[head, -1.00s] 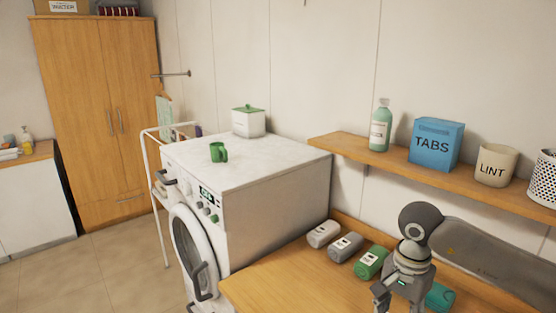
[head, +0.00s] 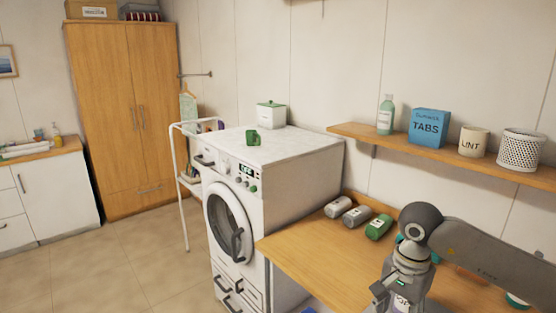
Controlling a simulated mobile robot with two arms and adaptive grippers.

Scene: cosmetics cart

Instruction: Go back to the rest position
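My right arm comes in from the right over the wooden worktop (head: 300,254). My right gripper (head: 396,297) points down at the lower edge of the head view. Its fingertips are partly cut off, and I cannot tell whether it is open or shut. A small item with a white and purple label (head: 401,303) shows by the fingers. I cannot tell whether it is held or stands behind them. My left gripper is not in view.
A white washing machine (head: 290,192) stands left of the worktop, with a green cup (head: 253,138) and a lidded box (head: 271,115) on top. Three rolled items, including a green one (head: 379,227), lie on the worktop. A wall shelf (head: 450,156) runs above. The floor at left is clear.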

